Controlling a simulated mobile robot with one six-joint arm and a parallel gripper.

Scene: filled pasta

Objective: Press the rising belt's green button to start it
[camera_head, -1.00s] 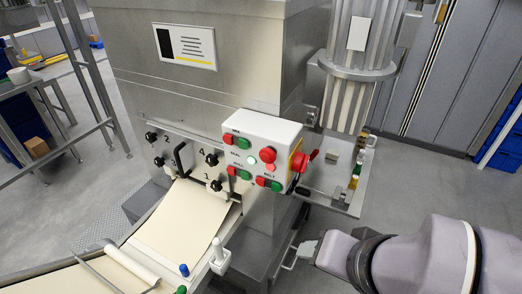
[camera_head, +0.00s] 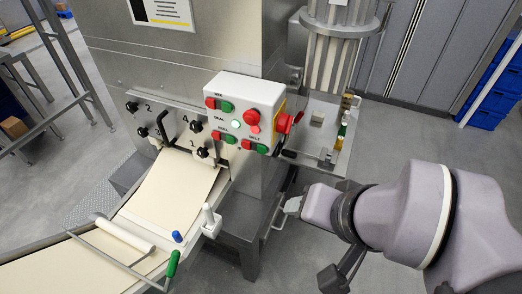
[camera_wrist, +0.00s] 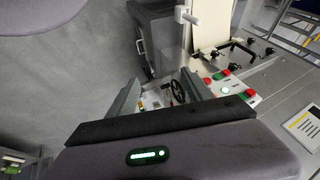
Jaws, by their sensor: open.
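A white control box (camera_head: 268,92) with red and green button pairs is mounted on the steel machine in the head view. The lower right pair, under a small label that seems to read BELT, has a green button (camera_head: 262,149) beside a red one (camera_head: 247,144). My gripper (camera_head: 288,211) is below and right of the box, apart from it, in front of the machine's lower frame. In the wrist view my gripper (camera_wrist: 162,88) has its two fingers spread, with nothing held between them. The box (camera_wrist: 240,86) shows there just right of the right finger, partly hidden.
A red knob (camera_head: 284,122) sticks out at the box's right side. Left of my gripper stands a white post (camera_head: 210,221) beside the dough sheet (camera_head: 168,190). A shelf with small bottles (camera_head: 341,135) is behind my gripper.

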